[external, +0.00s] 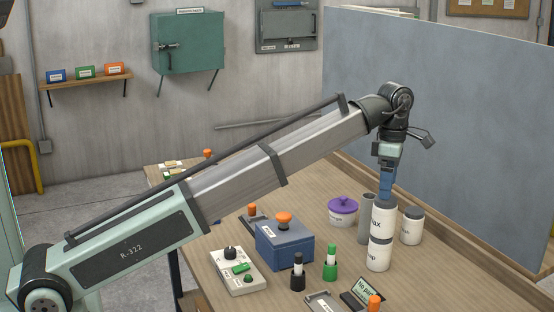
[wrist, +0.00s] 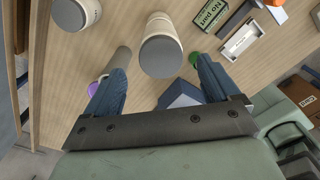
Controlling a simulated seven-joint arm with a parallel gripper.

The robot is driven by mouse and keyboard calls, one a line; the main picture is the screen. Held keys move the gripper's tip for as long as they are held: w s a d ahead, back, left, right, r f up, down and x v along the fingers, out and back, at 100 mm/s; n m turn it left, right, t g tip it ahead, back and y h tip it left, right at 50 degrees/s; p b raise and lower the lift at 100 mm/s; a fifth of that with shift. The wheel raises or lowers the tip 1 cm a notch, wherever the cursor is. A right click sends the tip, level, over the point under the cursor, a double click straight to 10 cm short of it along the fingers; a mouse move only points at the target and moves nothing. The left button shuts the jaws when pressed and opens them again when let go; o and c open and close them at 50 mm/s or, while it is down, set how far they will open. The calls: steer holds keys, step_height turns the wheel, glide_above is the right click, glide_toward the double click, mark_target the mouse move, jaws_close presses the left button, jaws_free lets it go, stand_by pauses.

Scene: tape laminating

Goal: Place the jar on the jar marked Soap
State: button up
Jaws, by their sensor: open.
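A white jar (external: 383,219) with a grey lid, its label partly readable as "ax", stands upright on a second white jar (external: 378,256) whose label ends in "ap". The two look stacked and aligned; the exact contact is hard to see. My gripper (external: 386,192) is just above or behind the upper jar's lid. In the wrist view my gripper (wrist: 160,66) is open, with its blue fingers apart on either side of the upper jar's grey lid (wrist: 160,56). Gaps show between the lid and both fingers.
Another white jar (external: 411,227) stands to the right, and a grey cylinder (external: 366,222) stands close on the left. A purple-lidded pot (external: 342,211), a blue box (external: 284,245) and green and black bottles are nearby. A blue-grey partition (external: 440,110) rises behind.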

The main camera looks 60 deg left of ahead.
steer(key=shift+r, duration=1.6)
